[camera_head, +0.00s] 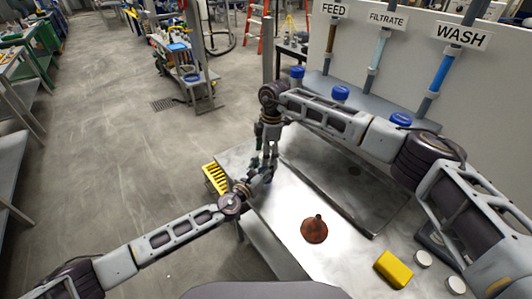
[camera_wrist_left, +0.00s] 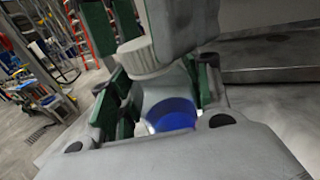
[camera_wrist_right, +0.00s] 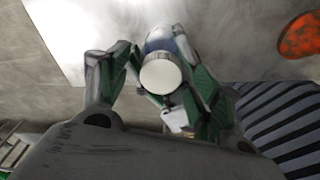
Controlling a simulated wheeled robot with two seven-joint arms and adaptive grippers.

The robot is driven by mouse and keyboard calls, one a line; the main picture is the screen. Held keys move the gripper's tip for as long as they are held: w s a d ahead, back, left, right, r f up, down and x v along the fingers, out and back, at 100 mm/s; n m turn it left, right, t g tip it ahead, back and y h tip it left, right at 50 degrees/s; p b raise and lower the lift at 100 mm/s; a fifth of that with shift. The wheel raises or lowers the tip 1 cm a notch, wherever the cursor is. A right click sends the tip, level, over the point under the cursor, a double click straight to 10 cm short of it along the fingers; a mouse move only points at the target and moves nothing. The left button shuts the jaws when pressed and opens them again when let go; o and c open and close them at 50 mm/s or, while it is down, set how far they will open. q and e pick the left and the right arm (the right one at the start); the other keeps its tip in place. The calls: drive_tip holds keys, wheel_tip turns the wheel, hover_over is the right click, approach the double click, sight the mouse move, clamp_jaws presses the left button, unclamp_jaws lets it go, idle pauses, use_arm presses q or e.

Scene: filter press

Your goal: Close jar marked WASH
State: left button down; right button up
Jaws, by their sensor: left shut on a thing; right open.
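A jar with blue contents (camera_wrist_left: 172,115) is between the green-padded fingers of my left gripper (camera_head: 262,180), which is shut on it, off the bench's left edge. A white ridged cap (camera_wrist_left: 147,57) is at the jar's mouth; it also shows from above in the right wrist view (camera_wrist_right: 160,76). I cannot tell whether it is screwed tight. My right gripper (camera_head: 270,148) is open, with its fingers on either side of the cap. No marking on the jar is readable. The WASH sign (camera_head: 462,36) hangs on the wall at the right.
A steel bench (camera_head: 275,225) carries a brown funnel (camera_head: 314,229), a yellow block (camera_head: 393,270) and two white round lids (camera_head: 422,258) (camera_head: 457,285). A yellow rack (camera_head: 214,180) is left of the grippers. Blue-topped containers (camera_head: 340,93) stand behind my right arm.

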drive_tip(key=shift+r, duration=0.1)
wheel_tip(320, 180, up, 12)
drive_tip(key=d, duration=0.1)
drive_tip(key=shift+w+d, duration=0.2)
idle(0.6)
use_arm(q)
drive_tip(key=c, duration=0.6)
unclamp_jaws()
use_arm(e)
drive_tip(key=shift+f, duration=0.2)
use_arm(q)
drive_tip(key=shift+s+a, duration=0.1)
drive_tip(key=shift+v, duration=5.8)
drive_tip(key=shift+s, duration=0.1)
use_arm(e)
drive_tip(key=shift+s+a, duration=0.1)
